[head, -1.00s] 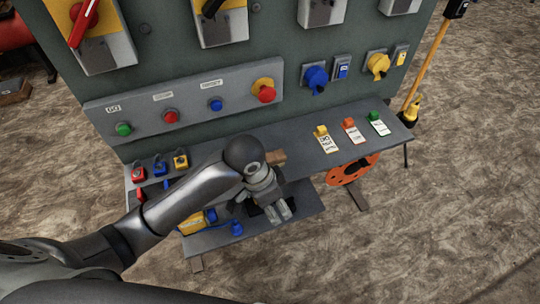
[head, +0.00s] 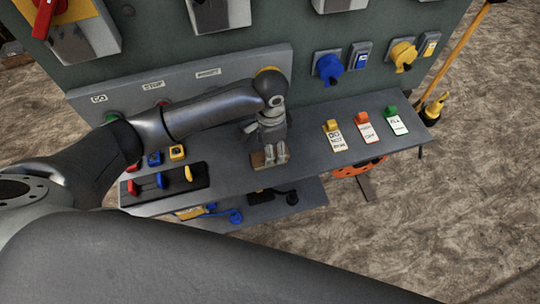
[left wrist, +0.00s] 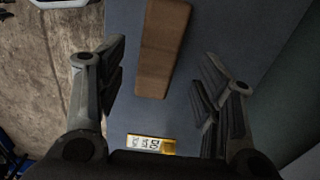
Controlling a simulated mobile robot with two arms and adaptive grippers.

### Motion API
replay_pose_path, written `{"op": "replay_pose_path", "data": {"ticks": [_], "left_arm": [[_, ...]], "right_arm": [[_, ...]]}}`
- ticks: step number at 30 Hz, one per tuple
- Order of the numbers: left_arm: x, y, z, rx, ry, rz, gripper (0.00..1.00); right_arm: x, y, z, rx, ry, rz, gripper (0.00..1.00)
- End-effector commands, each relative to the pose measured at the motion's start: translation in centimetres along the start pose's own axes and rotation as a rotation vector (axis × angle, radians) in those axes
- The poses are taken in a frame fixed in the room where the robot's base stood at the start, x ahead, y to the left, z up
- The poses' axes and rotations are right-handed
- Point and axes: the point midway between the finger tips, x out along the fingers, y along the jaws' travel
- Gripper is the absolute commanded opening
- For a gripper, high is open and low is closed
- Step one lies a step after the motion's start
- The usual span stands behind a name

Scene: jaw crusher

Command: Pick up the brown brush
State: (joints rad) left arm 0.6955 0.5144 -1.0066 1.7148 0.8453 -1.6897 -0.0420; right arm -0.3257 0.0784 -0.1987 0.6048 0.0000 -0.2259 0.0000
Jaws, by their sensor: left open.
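The brown brush (head: 257,160) lies on the grey upper shelf of the panel, partly hidden under my left gripper (head: 275,153) in the head view. In the left wrist view the brush (left wrist: 161,45) is a long brown block running away from the camera. My left gripper (left wrist: 160,60) is open, with one finger on each side of the near part of the brush and a gap on both sides. I cannot tell the height of the fingertips above the shelf. My right gripper is not in view.
Yellow, orange and green tags (head: 364,126) stand on the shelf (head: 230,180) to the right. Small padlocks (head: 177,153) and a dark tray with coloured items (head: 161,181) are on the left. A lower shelf (head: 258,212) is beneath. The panel (head: 300,30) rises behind.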

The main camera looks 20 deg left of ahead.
Motion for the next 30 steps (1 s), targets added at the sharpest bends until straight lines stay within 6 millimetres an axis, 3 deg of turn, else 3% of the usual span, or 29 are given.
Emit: {"op": "replay_pose_path", "data": {"ticks": [9, 18, 24, 30], "left_arm": [[4.4, 0.3, 0.4, 0.000, -0.003, 0.002, 0.61], [4.9, 0.2, 0.3, 0.001, 0.000, 0.000, 0.61], [4.9, 0.2, 0.3, 0.001, 0.000, 0.000, 0.36], [4.9, 0.2, 0.3, 0.001, 0.000, 0.000, 0.11]], "right_arm": [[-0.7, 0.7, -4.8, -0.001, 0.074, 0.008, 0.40], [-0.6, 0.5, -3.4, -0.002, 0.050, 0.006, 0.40], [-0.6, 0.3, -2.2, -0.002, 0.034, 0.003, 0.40], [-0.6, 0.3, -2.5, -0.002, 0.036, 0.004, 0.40]]}}
